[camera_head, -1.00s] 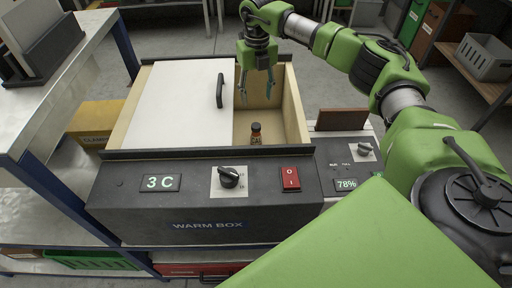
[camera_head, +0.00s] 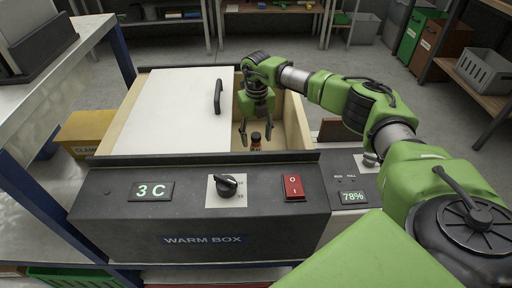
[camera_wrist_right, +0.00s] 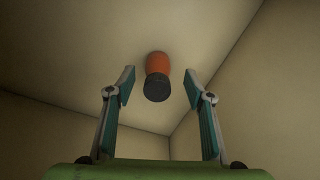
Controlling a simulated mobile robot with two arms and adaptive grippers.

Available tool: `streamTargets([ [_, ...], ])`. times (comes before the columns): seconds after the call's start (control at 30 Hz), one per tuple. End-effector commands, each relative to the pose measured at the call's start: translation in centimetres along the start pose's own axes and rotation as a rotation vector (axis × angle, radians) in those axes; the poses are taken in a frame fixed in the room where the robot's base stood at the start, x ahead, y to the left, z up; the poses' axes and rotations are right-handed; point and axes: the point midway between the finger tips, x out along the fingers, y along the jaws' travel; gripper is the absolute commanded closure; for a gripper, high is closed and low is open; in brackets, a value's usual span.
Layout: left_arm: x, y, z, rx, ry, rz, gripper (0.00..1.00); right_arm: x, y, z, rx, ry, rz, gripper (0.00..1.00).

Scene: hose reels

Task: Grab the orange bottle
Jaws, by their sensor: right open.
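The orange bottle (camera_head: 256,141) with a black cap stands inside the warm box, in its uncovered right part, close to the front wall. The front wall hides its lower part in the head view. My right gripper (camera_head: 257,138) reaches down into the box opening, around or just behind the bottle. In the right wrist view the bottle (camera_wrist_right: 158,78) shows cap toward the camera, between and beyond the two open fingers (camera_wrist_right: 159,88). Neither finger touches it there. My left gripper is in no view.
The warm box (camera_head: 190,205) has a white sliding lid (camera_head: 172,110) with a black handle (camera_head: 218,97) covering its left part. Its wooden side walls stand close around the gripper. A metal shelf (camera_head: 50,110) is at left; grey crate (camera_head: 484,70) at right.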

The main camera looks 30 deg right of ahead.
Motion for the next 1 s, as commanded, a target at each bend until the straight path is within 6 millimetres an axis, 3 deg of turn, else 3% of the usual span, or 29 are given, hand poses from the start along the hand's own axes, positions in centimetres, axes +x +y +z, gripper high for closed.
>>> streamTargets([
  [0.3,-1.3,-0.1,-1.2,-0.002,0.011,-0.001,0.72,4.5,0.3,-0.4,0.0,0.003,-0.001,0.52],
  [0.63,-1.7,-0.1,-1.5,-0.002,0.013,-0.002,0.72,5.1,0.3,-0.4,0.0,0.001,-0.001,0.52],
  [0.8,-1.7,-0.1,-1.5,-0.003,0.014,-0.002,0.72,5.1,0.3,-0.3,0.0,0.001,-0.001,0.93],
  [1.0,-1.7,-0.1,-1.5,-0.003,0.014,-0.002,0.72,5.0,0.3,-0.3,0.0,0.0,0.0,0.94],
])
